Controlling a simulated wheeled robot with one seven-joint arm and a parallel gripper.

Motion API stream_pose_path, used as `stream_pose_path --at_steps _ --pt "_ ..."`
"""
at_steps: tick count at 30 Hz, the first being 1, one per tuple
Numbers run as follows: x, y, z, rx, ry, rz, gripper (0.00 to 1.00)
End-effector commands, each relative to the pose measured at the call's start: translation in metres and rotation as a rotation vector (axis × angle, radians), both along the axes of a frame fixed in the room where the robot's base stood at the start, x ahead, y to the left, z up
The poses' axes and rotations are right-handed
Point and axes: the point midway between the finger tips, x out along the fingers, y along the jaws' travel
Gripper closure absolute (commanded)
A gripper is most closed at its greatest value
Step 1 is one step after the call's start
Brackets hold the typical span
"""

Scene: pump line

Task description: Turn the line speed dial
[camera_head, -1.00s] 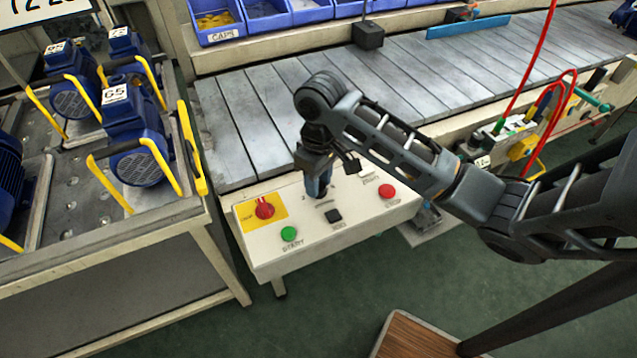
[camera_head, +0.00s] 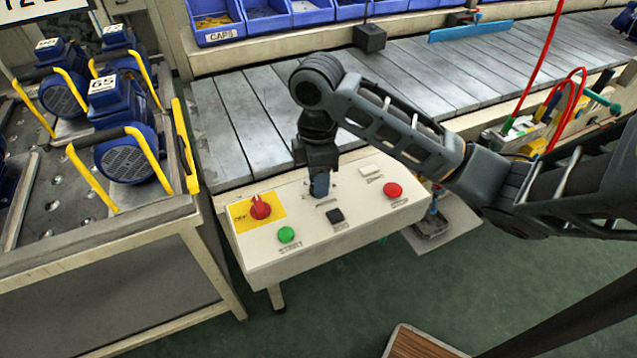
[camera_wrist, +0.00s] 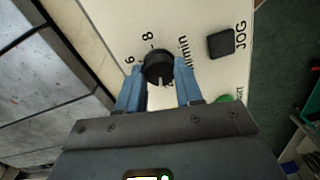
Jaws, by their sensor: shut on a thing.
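The line speed dial (camera_wrist: 158,66) is a round black knob on the cream control panel (camera_head: 262,262). In the wrist view the marks 6 and 8 show on the panel beside it. My gripper (camera_wrist: 158,82) points down at the panel, with one blue finger on each side of the dial, shut on it. In the head view my gripper (camera_head: 320,188) hides the dial and most of its scale.
The slatted conveyor (camera_head: 225,125) lies behind. A cart with blue motors (camera_head: 125,150) stands left.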

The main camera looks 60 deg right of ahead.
Motion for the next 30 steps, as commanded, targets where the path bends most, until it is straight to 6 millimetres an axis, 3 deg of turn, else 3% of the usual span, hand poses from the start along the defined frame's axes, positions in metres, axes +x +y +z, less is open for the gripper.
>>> stream_pose_path --at_steps 12,30 --pt "0.0000 0.0000 -0.0015 0.000 0.000 0.271 0.95" --pt "0.0000 0.0000 0.0002 -0.001 0.001 0.348 0.95"
